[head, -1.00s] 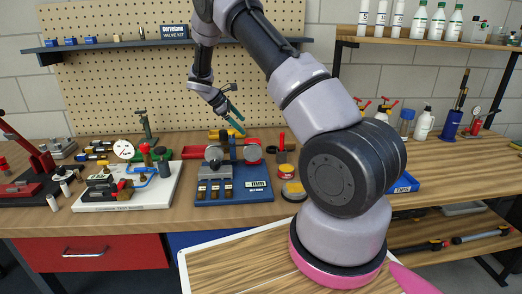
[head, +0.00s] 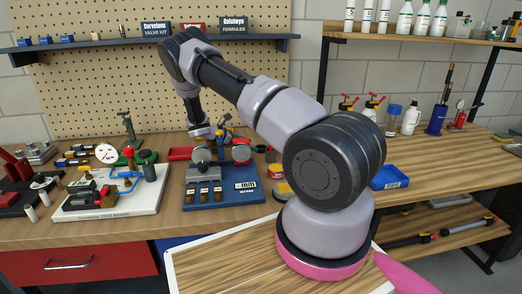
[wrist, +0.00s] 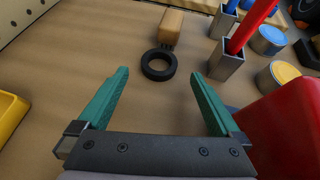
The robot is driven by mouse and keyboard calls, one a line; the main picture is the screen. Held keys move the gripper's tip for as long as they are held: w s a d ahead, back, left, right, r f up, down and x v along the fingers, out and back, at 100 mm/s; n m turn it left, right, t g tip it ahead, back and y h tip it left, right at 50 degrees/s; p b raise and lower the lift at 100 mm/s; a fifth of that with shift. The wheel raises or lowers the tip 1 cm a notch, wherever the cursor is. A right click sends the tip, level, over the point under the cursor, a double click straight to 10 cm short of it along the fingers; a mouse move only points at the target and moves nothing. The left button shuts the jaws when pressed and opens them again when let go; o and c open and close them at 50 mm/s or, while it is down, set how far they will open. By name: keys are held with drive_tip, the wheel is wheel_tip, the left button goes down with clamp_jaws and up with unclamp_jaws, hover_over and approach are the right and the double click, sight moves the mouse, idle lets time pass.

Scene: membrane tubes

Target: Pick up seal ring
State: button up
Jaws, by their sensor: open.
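The seal ring (wrist: 158,65) is a small black ring lying flat on the wooden bench, seen in the wrist view just beyond my fingertips. My gripper (wrist: 158,88) has two green fingers spread wide apart, with nothing between them; the ring lies ahead of the gap, roughly centred. In the head view my gripper (head: 222,126) is small, low over the back of the bench behind the blue gauge stand. I cannot make out the ring in the head view.
In the wrist view a wooden-handled tool (wrist: 171,27) lies just beyond the ring. A grey square holder (wrist: 226,60) with a red stick stands to the right. A red block (wrist: 283,130) is close to my right finger, and a yellow bin (wrist: 10,118) is at left.

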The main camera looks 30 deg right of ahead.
sight(260, 147)
drive_tip(key=x, duration=0.4)
drive_tip(key=shift+w+d, duration=0.1)
drive_tip(key=c, duration=1.3)
